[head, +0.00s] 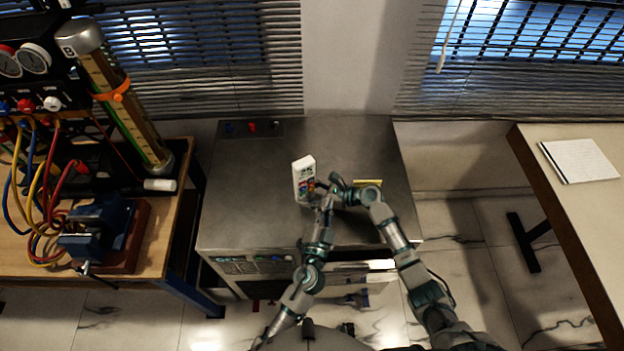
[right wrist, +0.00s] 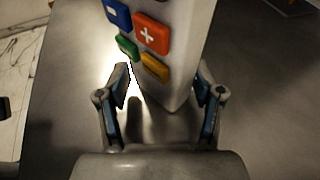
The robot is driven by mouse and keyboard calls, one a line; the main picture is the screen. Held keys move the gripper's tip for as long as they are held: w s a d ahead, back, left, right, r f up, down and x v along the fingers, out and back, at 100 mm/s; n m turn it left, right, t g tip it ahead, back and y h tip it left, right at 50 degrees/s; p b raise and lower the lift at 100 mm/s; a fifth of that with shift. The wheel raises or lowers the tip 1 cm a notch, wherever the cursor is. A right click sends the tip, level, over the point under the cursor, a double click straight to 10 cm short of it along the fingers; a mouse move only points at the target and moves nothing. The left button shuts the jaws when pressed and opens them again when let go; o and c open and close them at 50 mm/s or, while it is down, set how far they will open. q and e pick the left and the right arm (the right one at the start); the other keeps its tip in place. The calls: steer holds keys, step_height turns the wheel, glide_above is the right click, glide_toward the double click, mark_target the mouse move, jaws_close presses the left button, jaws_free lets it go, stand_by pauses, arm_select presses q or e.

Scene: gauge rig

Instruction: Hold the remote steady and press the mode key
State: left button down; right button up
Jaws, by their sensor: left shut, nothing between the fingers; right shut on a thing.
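The remote (head: 304,176) is white with a dark display and coloured keys. It is held up over the grey metal cabinet top, with its display end toward the back. My right gripper (head: 333,181) is shut on the remote's side. In the right wrist view, the remote (right wrist: 179,78) stands between the fingers of this gripper (right wrist: 166,84), showing blue, red plus, green and orange keys. I cannot tell which is the mode key. My left gripper (head: 323,199) is shut and empty, close to the remote's lower end; whether it touches a key is unclear.
The grey cabinet top (head: 240,205) is mostly clear around the remote. A small yellow item (head: 368,183) lies behind my right wrist. At left, a wooden bench holds a blue vise (head: 97,226), hoses and gauges. At right, a table holds a notepad (head: 579,160).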

stand_by(0.4)
steer(key=o, duration=0.9)
steer(key=shift+o, duration=0.2)
